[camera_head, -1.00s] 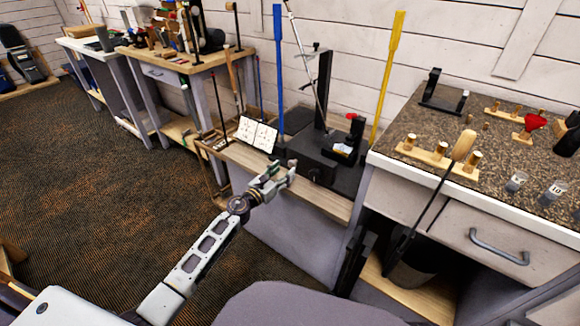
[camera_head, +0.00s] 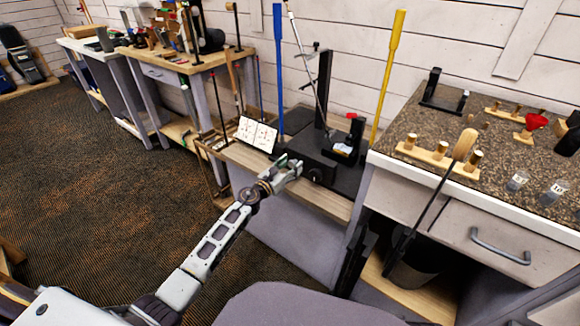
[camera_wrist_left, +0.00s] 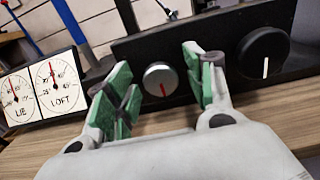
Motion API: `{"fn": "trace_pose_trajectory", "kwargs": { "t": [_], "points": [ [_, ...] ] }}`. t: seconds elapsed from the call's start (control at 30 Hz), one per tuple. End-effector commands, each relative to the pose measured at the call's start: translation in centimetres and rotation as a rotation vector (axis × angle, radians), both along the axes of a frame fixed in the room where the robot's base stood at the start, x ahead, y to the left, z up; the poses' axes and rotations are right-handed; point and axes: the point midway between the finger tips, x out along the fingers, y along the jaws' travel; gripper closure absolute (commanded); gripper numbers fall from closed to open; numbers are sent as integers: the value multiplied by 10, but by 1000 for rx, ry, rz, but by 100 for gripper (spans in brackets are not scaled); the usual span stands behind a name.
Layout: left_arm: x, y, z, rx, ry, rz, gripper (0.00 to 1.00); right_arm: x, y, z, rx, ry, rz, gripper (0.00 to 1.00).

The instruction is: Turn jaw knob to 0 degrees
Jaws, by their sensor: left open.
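A silver knob (camera_wrist_left: 153,77) with a red line sits on the front of the black machine (camera_wrist_left: 205,32) in the left wrist view. Its red line points roughly downward. A larger black knob (camera_wrist_left: 264,48) with a white line, also pointing down, is to its right. I cannot tell from any label which is the jaw knob. My left gripper (camera_head: 288,168) is open in front of the machine. In the left wrist view its green-padded fingers (camera_wrist_left: 158,62) frame the silver knob, one on each side, and seem apart from it. My right gripper is out of view.
The machine (camera_head: 345,178) stands on a low wooden bench (camera_head: 240,155). A card with LIE and LOFT dials (camera_head: 256,134) stands left of it. A speckled-top counter (camera_head: 440,120) is to the right. A blue club (camera_head: 278,70) and a yellow club (camera_head: 390,70) stand behind.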

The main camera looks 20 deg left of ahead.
Motion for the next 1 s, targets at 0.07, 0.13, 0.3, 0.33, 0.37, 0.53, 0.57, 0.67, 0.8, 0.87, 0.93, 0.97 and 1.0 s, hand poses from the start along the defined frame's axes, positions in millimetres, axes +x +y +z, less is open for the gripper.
{"fn": "trace_pose_trajectory", "kwargs": {
  "t": [0.07, 0.13, 0.3, 0.33, 0.37, 0.53, 0.57, 0.67, 0.8, 0.87, 0.93, 0.97, 1.0],
  "points": [
    [0, 0, 0, 0, 0, 0, 50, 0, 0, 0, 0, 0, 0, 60],
    [0, 0, 0, 0, 0, 0, 59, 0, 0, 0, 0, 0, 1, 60],
    [0, 0, 0, 0, 0, 0, 81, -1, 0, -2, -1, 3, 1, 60],
    [0, 0, 0, 0, 0, 0, 85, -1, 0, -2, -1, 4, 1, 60],
    [0, 0, 0, 0, 0, 0, 89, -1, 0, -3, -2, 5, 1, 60],
    [0, 0, 0, -4, 1, 0, 91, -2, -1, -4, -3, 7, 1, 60],
    [0, 0, 0, -6, 2, 0, 91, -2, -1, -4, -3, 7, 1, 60],
    [0, 0, 0, -19, 7, 0, 91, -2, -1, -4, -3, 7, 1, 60],
    [0, 0, 0, -57, 21, 0, 91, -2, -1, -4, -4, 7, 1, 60],
    [0, 0, 0, -82, 30, 1, 91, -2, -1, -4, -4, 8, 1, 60],
    [0, 1, 1, -117, 42, 1, 91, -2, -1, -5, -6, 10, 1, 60],
    [0, 1, 1, -134, 49, 1, 91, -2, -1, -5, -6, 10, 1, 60],
    [0, 1, 1, -158, 58, 0, 91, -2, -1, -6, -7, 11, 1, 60]
  ]
}}
